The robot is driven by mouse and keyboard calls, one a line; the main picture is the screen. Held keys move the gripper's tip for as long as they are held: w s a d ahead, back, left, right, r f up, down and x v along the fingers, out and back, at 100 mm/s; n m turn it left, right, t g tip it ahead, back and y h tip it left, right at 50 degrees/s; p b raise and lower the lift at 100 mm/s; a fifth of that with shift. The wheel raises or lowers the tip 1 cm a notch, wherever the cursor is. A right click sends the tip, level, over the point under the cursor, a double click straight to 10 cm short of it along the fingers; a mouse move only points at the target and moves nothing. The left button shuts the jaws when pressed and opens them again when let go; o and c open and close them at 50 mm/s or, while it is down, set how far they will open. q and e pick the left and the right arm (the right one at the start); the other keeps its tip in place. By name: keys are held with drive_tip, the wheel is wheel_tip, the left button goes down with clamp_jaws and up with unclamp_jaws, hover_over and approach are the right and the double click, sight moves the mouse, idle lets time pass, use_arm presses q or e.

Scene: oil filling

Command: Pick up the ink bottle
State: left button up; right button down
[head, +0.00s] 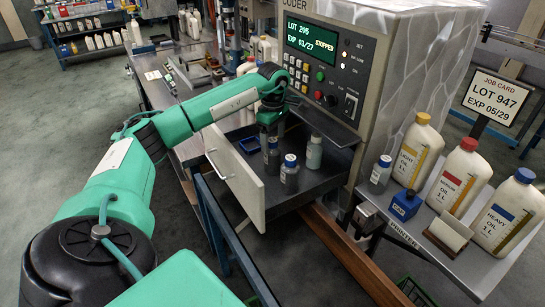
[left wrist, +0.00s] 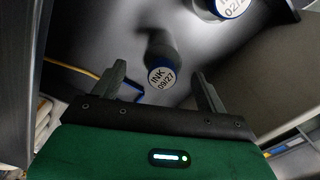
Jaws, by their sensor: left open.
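Several small ink bottles with blue caps stand upright in the open drawer (head: 238,175). One dark bottle (head: 272,160) is right below my left gripper (head: 270,128), another dark one (head: 289,175) stands in front of it, and a greyer one (head: 314,155) is to the right. In the left wrist view, a bottle cap reading INK 09/27 (left wrist: 161,78) lies between the two spread fingers of my left gripper (left wrist: 160,74), with no visible grip on it. A second cap ending in 02/2 (left wrist: 230,7) is at the top. My right gripper is not in view.
The coder machine (head: 325,60) reads LOT 205 EXP 03/27 STOPPED. The drawer's white front wall stands close to my arm. On the right shelf are three oil bottles (head: 460,178), another small bottle (head: 381,171) and a blue stamp-like block (head: 404,205). A job card (head: 494,95) reads LOT 947 EXP 05/29.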

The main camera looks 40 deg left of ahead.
sight(273, 150)
use_arm(q)
drive_tip(key=shift+f, duration=0.2)
drive_tip(key=f+p, duration=0.2)
drive_tip(key=f, duration=0.2)
drive_tip(key=shift+s, duration=0.2)
drive_tip(key=shift+f, duration=0.45)
drive_tip(key=shift+c, duration=0.4)
drive_tip(key=c, duration=1.1)
